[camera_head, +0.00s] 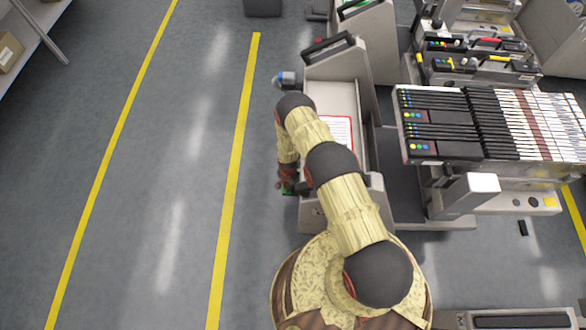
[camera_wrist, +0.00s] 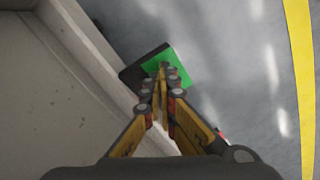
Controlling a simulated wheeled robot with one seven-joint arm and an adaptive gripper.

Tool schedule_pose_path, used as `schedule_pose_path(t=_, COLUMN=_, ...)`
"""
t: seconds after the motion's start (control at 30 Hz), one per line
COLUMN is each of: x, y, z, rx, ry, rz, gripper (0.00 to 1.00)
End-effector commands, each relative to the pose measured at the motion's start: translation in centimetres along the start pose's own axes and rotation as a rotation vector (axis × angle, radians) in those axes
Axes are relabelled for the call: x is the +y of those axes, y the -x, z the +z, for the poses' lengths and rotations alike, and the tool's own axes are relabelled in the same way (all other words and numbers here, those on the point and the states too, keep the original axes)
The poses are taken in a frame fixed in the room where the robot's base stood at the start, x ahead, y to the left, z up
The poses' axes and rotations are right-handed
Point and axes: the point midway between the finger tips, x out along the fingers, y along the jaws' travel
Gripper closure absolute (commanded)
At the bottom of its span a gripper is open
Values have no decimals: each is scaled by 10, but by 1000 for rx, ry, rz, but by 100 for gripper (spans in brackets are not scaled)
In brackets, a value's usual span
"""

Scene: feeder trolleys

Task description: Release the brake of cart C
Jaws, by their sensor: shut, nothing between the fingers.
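A green brake pedal (camera_wrist: 168,62) on a black base juts from the side of a light grey cart (camera_wrist: 60,75) in the wrist view. A bit of the green also shows in the head view (camera_head: 289,190), at the cart's left side. My gripper (camera_wrist: 163,70) is shut and empty, its fingertips over the pedal in the picture. I cannot tell whether they touch it. In the head view my gripper (camera_head: 283,184) is low at the left edge of the cart (camera_head: 345,95). My arm hides part of this cart. No letter on it is readable.
A black handle (camera_head: 328,50) tops the cart's far end. Another cart (camera_head: 368,40) stands behind it. A machine with a feeder bank (camera_head: 490,125) is on the right. The floor on the left is clear, with yellow lines (camera_head: 236,170).

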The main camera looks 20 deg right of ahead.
Motion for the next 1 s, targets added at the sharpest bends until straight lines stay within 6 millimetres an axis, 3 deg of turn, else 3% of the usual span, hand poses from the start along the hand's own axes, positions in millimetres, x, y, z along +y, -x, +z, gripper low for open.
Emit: schedule_pose_path(t=1.0, x=0, y=-37, z=0, rx=0, ry=0, rz=0, gripper=100)
